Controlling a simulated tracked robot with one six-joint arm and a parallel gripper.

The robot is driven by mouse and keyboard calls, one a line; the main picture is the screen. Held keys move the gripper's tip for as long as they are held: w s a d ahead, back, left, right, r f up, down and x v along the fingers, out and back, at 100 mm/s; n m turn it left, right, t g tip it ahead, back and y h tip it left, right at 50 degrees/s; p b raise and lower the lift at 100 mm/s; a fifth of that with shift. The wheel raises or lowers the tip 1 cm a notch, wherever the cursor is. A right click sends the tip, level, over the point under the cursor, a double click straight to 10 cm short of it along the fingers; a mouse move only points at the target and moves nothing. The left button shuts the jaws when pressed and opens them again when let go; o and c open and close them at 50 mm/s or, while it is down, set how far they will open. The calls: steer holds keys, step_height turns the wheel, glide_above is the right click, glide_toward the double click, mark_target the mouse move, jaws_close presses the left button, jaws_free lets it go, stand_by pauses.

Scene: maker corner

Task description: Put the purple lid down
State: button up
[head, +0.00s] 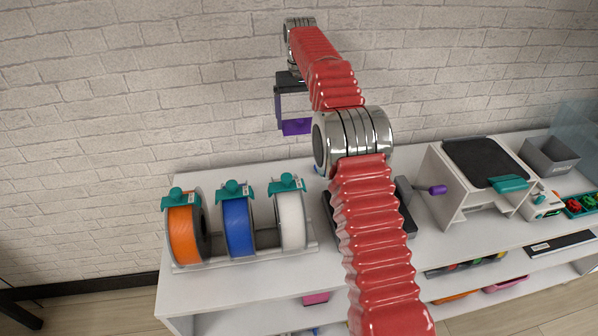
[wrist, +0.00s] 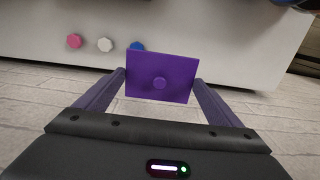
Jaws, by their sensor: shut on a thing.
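In the head view the lid (head: 297,127) hangs in the air at my gripper (head: 294,115), above the back edge of the white bench (head: 262,312). The lid touches nothing but my fingers. In the wrist view a row of pink (wrist: 74,41), white (wrist: 106,45) and blue (wrist: 137,47) round pieces lies beyond the lid, near the bench edge.
Orange (head: 183,236), blue (head: 238,226) and white (head: 291,221) spools stand in a rack at left. A white machine with a black top (head: 484,160) and a grey bin (head: 550,156) stand at right. My red arm hides the bench's middle. A brick wall (head: 130,90) rises behind.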

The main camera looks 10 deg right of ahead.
mark_target(299, 124)
steer(key=shift+a+f, duration=0.1)
steer(key=shift+f, duration=2.45)
step_height(299, 124, down, 6)
steer(key=shift+f, duration=0.15)
steer(key=shift+f, duration=1.85)
steer(key=shift+f, duration=0.5)
steer(key=o, duration=0.8)
steer(key=shift+o, duration=0.2)
steer(key=shift+r, duration=0.1)
